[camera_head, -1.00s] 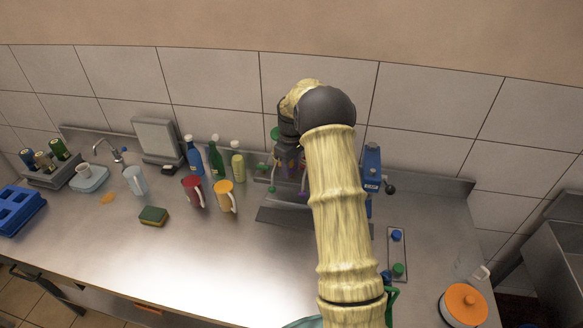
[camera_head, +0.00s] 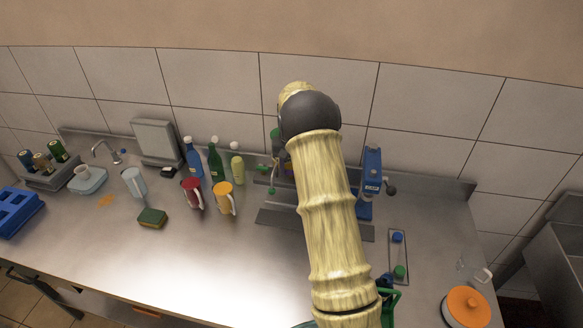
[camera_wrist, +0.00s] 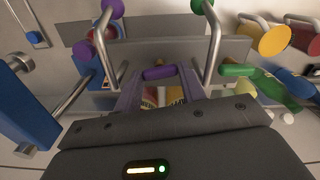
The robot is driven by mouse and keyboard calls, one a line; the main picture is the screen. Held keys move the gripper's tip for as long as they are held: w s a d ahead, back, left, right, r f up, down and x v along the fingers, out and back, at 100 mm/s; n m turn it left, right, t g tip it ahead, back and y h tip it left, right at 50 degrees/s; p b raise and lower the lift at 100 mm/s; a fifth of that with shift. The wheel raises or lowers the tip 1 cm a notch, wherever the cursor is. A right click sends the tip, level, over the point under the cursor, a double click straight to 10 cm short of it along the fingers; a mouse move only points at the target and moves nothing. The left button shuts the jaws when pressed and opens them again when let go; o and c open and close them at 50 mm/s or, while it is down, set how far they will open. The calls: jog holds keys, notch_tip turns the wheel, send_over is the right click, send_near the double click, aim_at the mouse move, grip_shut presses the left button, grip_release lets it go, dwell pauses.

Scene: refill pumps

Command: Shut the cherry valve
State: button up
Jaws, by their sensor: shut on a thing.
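My gripper (camera_wrist: 158,80) shows in the wrist view, its two fingers closed on a short purple handle (camera_wrist: 158,72). Red and yellow patches show behind the handle, between the fingers. Metal spouts or levers with purple knobs (camera_wrist: 86,50) stand to the left, and ones with green knobs (camera_wrist: 237,70) to the right. I cannot tell from a label which valve is the cherry one. In the head view my arm hides the gripper and most of the dispenser; a green knob (camera_head: 271,191) shows at its left.
A blue dispenser (camera_head: 370,172) stands close right of my arm. Green (camera_head: 215,160) and blue bottles, a red mug (camera_head: 192,192) and a yellow mug (camera_head: 224,198) stand to the left. A panel with blue and green buttons (camera_head: 399,257) lies at right. The front middle counter is clear.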

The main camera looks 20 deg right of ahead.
jog(key=shift+m, duration=1.1)
jog(key=o, duration=1)
